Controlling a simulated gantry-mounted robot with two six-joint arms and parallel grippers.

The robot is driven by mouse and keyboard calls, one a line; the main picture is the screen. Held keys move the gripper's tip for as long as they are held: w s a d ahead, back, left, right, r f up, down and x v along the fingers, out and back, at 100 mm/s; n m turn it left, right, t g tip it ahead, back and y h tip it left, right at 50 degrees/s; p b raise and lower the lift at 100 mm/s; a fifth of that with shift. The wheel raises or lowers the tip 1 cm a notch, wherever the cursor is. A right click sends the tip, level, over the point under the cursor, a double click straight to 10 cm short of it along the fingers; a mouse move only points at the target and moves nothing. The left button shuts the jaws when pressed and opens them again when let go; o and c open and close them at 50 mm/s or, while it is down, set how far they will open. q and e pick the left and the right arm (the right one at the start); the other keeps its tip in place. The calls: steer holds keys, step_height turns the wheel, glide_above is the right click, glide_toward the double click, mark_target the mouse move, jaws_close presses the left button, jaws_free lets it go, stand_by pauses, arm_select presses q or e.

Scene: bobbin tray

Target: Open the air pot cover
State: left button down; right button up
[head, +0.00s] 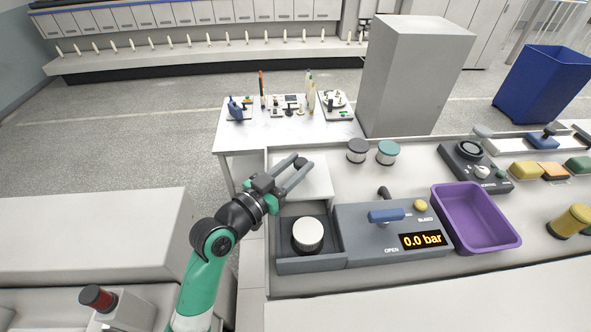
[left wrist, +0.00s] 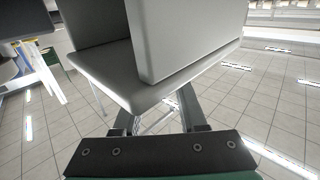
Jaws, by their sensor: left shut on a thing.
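The air pot is a dark grey box (head: 310,265), open at the top, with a white round bobbin (head: 308,233) standing inside. Joined to its right is a grey panel (head: 352,248) with a blue lever (head: 386,215), the word OPEN and a display reading 0.0 bar. A pale square plate with a dark knob, apparently the air pot cover (head: 312,186), is behind the box. My left gripper (head: 300,166) is over it, shut on the knob between its fingers. In the left wrist view, grey slabs (left wrist: 185,45) hide the fingertips. My right gripper is out of view.
A purple tray (head: 476,240) stands right of the panel. A tall grey block (head: 412,80) rises farther back. A pale bench (head: 90,235) lies at left.

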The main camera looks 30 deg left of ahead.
arm_select(q)
steer(key=shift+c, duration=2.3)
jaws_free()
steer(key=shift+s, duration=0.15)
steer(key=v, duration=1)
steer(key=shift+s+a+p, duration=0.15)
steer(key=shift+s+p, duration=0.1)
steer(key=shift+p, duration=0.1)
steer(key=shift+s, duration=0.45)
